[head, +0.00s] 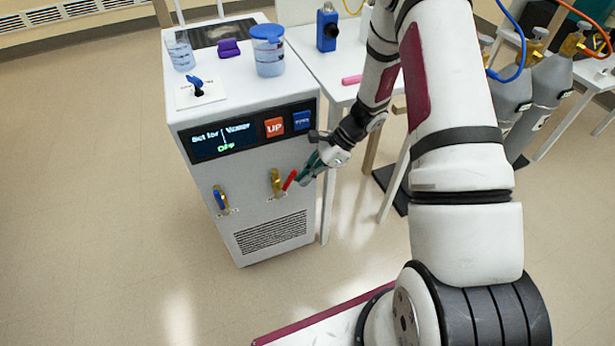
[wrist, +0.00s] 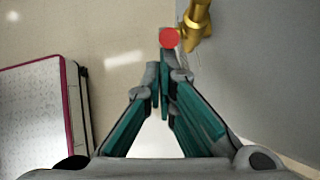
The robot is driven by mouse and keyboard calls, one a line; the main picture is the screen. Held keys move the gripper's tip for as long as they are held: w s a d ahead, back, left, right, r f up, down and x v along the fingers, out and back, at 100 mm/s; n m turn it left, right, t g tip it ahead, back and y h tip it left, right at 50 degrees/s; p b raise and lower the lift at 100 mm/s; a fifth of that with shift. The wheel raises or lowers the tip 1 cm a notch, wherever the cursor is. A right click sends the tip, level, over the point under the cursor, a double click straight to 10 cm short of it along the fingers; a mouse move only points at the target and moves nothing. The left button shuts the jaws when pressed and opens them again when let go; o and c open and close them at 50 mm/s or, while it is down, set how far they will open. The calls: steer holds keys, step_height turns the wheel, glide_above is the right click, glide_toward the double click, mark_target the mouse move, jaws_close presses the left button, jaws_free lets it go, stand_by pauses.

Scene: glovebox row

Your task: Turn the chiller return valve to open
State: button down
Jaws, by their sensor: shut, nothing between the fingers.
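The chiller (head: 222,150) is a white cabinet with a dark display and two brass valves on its front. The right valve (head: 276,182) has a red handle (head: 289,180) sticking out from the front, tilted. The left valve (head: 223,200) has a blue handle (head: 218,199) lying along its body. The valve labels are too small to read, so I cannot tell which is the return. My gripper (head: 303,174) is shut and empty beside the red handle. In the wrist view the closed fingertips (wrist: 165,62) are just short of the red handle's end (wrist: 170,38); contact is unclear.
The chiller top holds a blue-lidded tub (head: 268,55), a beaker (head: 181,54), a purple block (head: 228,47) and a small blue switch (head: 195,86). A white table (head: 335,75) stands close on the right. Grey gas cylinders (head: 548,88) stand further right. The floor before the chiller is clear.

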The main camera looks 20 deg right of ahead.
mark_target(293, 175)
steer(key=shift+a+r+h+p, duration=0.25)
steer(key=shift+r+h+p, duration=0.05)
steer(key=shift+h+p, duration=0.2)
steer(key=shift+a+r+h+p, duration=0.55)
steer(key=shift+a+h+p, duration=0.2)
steer(key=shift+h+p, duration=0.1)
steer(key=shift+a+r+h+p, duration=0.5)
steer(key=shift+a+h+p, duration=0.25)
steer(key=shift+p, duration=0.1)
